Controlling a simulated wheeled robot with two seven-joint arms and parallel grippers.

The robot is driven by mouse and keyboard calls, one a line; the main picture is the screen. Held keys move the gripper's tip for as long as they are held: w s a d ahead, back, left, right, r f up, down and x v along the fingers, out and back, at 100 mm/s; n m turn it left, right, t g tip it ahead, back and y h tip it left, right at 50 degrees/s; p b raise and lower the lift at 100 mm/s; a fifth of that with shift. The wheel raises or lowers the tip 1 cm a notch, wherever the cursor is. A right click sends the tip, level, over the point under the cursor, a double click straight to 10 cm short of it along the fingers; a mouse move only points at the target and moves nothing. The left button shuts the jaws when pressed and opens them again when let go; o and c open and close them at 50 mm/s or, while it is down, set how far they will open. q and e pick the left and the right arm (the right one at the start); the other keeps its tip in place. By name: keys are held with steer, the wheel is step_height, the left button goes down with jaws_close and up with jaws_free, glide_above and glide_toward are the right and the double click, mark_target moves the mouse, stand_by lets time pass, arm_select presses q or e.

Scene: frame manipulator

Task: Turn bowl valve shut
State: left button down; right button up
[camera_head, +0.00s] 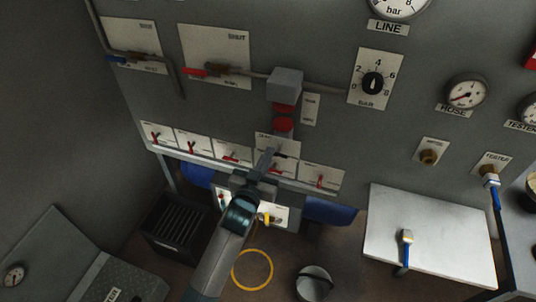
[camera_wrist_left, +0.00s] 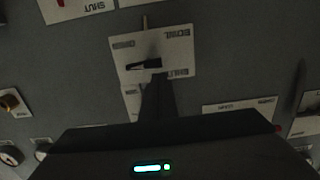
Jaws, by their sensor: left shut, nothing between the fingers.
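The bowl valve plate (camera_head: 290,147) is a pale label plate on the grey wall panel, below a red round part. In the left wrist view the plate (camera_wrist_left: 185,55) appears upside down with its lettering. A short dark handle (camera_wrist_left: 143,65) lies across it, roughly level in that view. My left gripper (camera_head: 268,158) is shut and empty, its fingers reaching up to the plate. In the left wrist view its fingertips (camera_wrist_left: 155,80) are right by the handle's right end; I cannot tell whether they touch. The fingers cover part of the plate. My right gripper is not in view.
A row of plates with red levers (camera_head: 232,156) runs either side of the bowl plate. A grey block (camera_head: 285,83) and red part (camera_head: 283,124) stick out above. A black knob (camera_head: 372,83) sits further right.

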arm_select(q)
steer(key=shift+f, duration=0.15)
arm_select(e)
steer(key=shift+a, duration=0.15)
arm_select(q)
steer(key=shift+a+n, duration=0.1)
steer(key=shift+n, duration=0.3)
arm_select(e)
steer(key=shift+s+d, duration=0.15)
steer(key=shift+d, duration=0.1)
